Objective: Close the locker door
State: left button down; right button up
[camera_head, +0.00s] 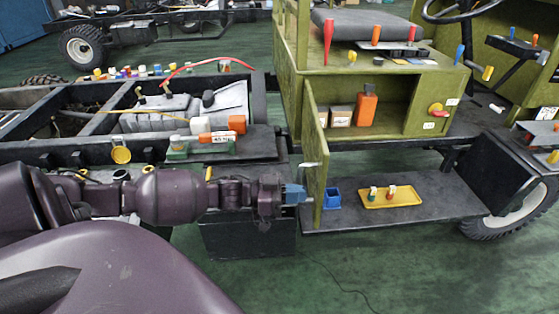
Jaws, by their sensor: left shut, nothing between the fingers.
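The green locker (408,98) is open at the front of the cab body, with boxes and an orange can (366,106) inside. Its green door (314,150) is hinged at the left edge and stands swung outward, seen nearly edge-on. A small pale handle (309,165) sticks out from the door's outer face. My left gripper (303,196) is shut and empty, at the left, outer side of the door near its lower part. Its tip appears close to or touching the door; I cannot tell which. My right gripper is not in view.
A dark step shelf (430,196) below the locker holds a blue bin (332,199) and a yellow tray (390,197) with small items. A black box (250,238) is under my left arm. Chassis rails and an engine lie left.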

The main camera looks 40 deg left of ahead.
pick_arm(q)
jog(key=shift+x, duration=0.85)
jog(key=shift+w+d, duration=0.2)
